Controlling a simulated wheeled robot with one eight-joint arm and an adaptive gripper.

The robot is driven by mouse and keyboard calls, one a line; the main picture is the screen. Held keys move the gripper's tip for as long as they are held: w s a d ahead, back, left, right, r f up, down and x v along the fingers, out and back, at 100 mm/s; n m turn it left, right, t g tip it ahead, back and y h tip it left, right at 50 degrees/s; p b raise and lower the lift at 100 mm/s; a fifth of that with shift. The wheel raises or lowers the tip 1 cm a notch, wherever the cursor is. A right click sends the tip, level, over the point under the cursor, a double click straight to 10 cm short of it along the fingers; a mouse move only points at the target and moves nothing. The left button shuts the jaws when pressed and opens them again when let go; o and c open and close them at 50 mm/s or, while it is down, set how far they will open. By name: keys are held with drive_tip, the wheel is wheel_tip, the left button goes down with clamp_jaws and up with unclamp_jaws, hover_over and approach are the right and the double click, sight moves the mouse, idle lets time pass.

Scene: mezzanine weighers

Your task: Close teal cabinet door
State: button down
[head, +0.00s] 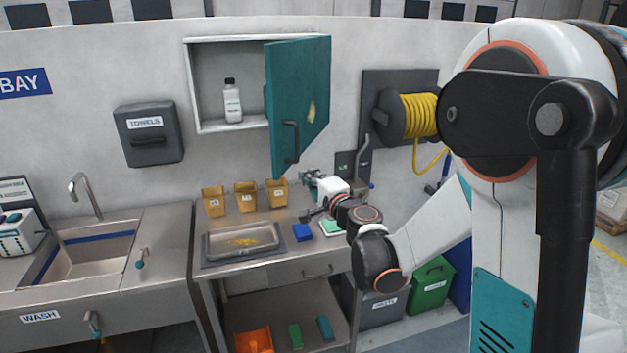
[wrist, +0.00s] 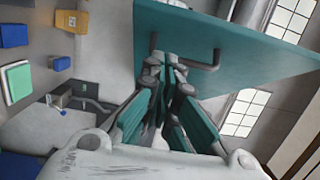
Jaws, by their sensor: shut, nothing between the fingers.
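The teal cabinet door (head: 300,90) stands swung open from the white wall cabinet (head: 190,85). Its left edge juts out towards me and its right edge is nearer the wall. A dark bar handle (head: 293,140) is low on the door near the free edge. My gripper (head: 308,178) is just below and right of the door's lower edge. In the wrist view my gripper (wrist: 166,68) is shut and empty, with its tips by the handle (wrist: 210,63) and the teal door (wrist: 235,45) behind. I cannot tell whether they touch. The tips hide part of the handle.
A white bottle (head: 232,103) stands inside the cabinet. Below are yellow bins (head: 246,197), a metal tray (head: 241,242) and a blue block (head: 303,232) on the steel bench. A yellow hose reel (head: 418,115) is on the wall to the right.

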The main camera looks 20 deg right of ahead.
approach(282, 160)
drive_tip(key=w+d, duration=0.2)
drive_tip(key=shift+w+a+r, duration=0.1)
drive_tip(key=shift+w+a, duration=1.05)
drive_tip(key=shift+a, duration=0.3)
